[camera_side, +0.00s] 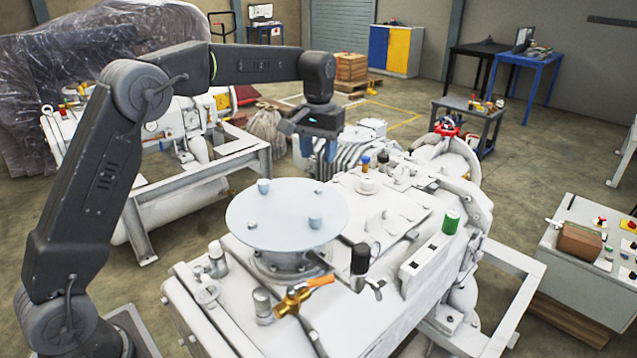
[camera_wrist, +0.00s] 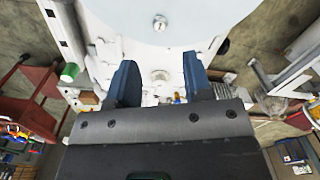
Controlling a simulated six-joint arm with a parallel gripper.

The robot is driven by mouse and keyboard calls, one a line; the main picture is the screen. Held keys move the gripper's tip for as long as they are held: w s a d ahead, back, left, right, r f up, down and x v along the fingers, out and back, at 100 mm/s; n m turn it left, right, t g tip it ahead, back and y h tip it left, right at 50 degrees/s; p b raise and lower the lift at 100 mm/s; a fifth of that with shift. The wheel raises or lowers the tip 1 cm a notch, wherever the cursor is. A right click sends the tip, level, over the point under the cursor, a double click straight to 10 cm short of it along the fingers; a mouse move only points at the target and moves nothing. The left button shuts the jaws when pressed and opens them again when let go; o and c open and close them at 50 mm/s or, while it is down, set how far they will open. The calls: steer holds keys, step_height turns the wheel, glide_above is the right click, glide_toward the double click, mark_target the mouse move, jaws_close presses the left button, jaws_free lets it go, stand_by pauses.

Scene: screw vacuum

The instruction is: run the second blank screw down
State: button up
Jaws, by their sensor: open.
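A round pale blue plate (camera_side: 285,215) lies flat on top of the white pump. Two blue-grey cylindrical screw heads stand up from it, one at the back left (camera_side: 263,186) and one at the front right (camera_side: 315,222). Two smaller, low fittings sit at the front left (camera_side: 252,225) and back right (camera_side: 318,192); I cannot tell their exact form. My gripper (camera_side: 319,158) is open and empty, pointing down above the plate's back edge. In the wrist view, its blue fingers (camera_wrist: 160,65) are spread, and a small fitting (camera_wrist: 160,23) shows on the plate beyond them.
A black-capped post (camera_side: 360,258) and an orange-handled valve (camera_side: 303,294) stand in front of the plate. A green cylinder (camera_side: 450,222) stands on the pump's right side. The air above the plate is clear.

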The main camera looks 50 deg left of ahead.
mark_target(318, 189)
step_height(318, 189, down, 8)
steer(key=shift+f, duration=0.1)
stand_by(0.4)
jaws_close()
